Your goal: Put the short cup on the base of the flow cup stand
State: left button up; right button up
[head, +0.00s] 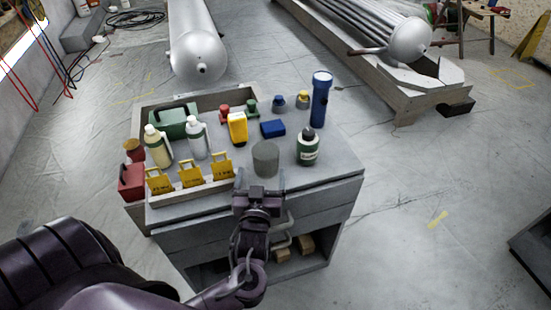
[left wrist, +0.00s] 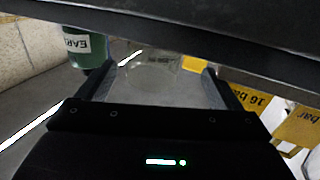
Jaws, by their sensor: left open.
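A short grey cylinder (head: 265,158), which looks like the short cup, stands upright near the front edge of the grey bench top. My left gripper (head: 259,186) is open at the bench's front edge, just short of this cylinder. In the left wrist view the two fingers (left wrist: 158,78) are spread apart, with a pale, faint round shape (left wrist: 152,72) beyond and between them. I see no grip on anything. I cannot make out a flow cup stand for certain. My right gripper is not in view.
A green-and-white bottle (head: 307,147) stands right of the cylinder; yellow tags (head: 191,174) stand left. A blue torch (head: 320,98), yellow meter (head: 237,128), blue box (head: 273,128) and two pale bottles (head: 197,138) crowd the bench. The bench's right front corner is clear.

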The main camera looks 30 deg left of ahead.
aim_at(265, 166)
pick_arm(q)
jog(key=shift+w+a, duration=0.25)
jog(key=shift+w, duration=0.25)
jog(key=shift+w+r, duration=0.2)
jog(key=shift+r, duration=0.05)
jog(key=x, duration=0.4)
jog(key=shift+w, duration=0.45)
jog(key=shift+r, duration=0.1)
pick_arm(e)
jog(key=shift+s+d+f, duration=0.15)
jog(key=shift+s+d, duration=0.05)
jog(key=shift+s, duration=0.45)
pick_arm(q)
jog(key=shift+d, duration=0.1)
jog(key=c, duration=1.1)
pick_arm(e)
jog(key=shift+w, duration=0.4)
pick_arm(q)
jog(key=shift+c, duration=0.2)
